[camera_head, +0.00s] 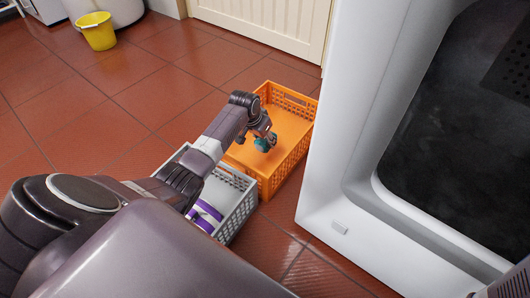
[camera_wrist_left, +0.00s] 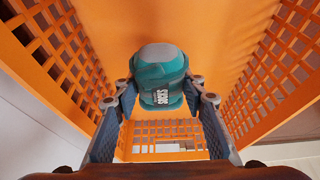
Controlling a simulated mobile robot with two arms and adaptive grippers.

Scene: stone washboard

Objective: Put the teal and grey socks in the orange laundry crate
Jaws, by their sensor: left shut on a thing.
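The teal and grey socks (camera_head: 262,145) are a rolled bundle held in my left gripper (camera_head: 266,137). In the left wrist view the socks (camera_wrist_left: 160,80) sit between the two fingers of the gripper (camera_wrist_left: 161,103), grey end up, with lettering on the teal side. The orange laundry crate (camera_head: 286,168) stands on the floor, and the socks are over its open inside. In the left wrist view the perforated walls of the crate (camera_wrist_left: 50,65) rise on both sides. How high the socks are above its floor I cannot tell.
A grey crate (camera_head: 240,208) with a purple and white item (camera_head: 207,211) stands beside the orange crate, partly under my left arm. A yellow bucket (camera_head: 97,32) stands far left. The tiled floor at left is clear.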

